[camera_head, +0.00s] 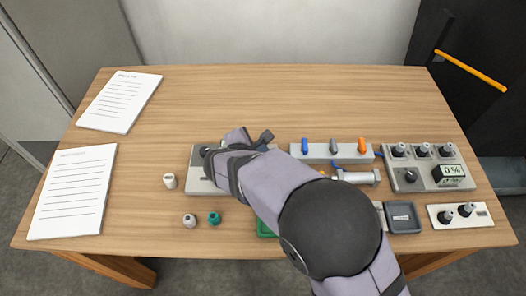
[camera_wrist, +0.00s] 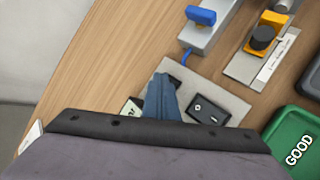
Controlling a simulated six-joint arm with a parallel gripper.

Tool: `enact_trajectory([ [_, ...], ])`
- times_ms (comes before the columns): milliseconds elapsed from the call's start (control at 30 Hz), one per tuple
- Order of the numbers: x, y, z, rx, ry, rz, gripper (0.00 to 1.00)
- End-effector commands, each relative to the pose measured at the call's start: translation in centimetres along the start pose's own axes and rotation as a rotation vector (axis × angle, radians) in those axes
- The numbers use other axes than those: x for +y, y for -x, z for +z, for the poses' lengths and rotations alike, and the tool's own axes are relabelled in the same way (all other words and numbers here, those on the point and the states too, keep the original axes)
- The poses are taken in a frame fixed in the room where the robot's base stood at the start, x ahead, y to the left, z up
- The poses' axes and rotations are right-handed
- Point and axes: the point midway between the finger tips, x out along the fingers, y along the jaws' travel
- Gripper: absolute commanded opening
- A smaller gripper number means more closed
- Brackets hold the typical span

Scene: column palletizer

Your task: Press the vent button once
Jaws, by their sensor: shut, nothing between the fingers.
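A grey panel (camera_head: 195,183) lies left of centre on the table in the head view, mostly covered by my arm. In the wrist view the panel (camera_wrist: 236,105) carries a dark rocker-like switch (camera_wrist: 207,110) and a small pale display or label (camera_wrist: 131,108). My gripper (camera_wrist: 160,88) is shut and empty, with its fingers over the panel between these two parts. Whether the fingertips touch the panel cannot be told. No part readable as the vent button shows; it may be hidden behind the fingers.
A grey block with blue, grey and orange levers (camera_head: 333,154) stands right of the panel. A knob box (camera_head: 430,173) stands farther right. A green GOOD tray (camera_wrist: 290,140) is close by. The table's back is clear.

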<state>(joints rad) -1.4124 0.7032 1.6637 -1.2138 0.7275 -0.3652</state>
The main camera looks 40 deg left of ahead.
Motion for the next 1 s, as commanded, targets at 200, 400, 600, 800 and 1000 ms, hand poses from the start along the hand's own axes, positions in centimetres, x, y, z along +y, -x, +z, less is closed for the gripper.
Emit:
enact_trajectory([
  [200, -0.2, -0.2, -0.2, 0.001, 0.000, -0.001, 0.00],
  [400, -0.2, -0.2, -0.2, 0.001, 0.001, -0.002, 0.00],
  [600, -0.1, 0.0, 0.0, 0.001, 0.000, -0.002, 0.00],
  [800, 0.4, 0.6, 0.4, 0.001, 0.000, -0.002, 0.00],
  [1000, 0.8, 1.1, 0.8, 0.000, 0.001, -0.001, 0.00],
])
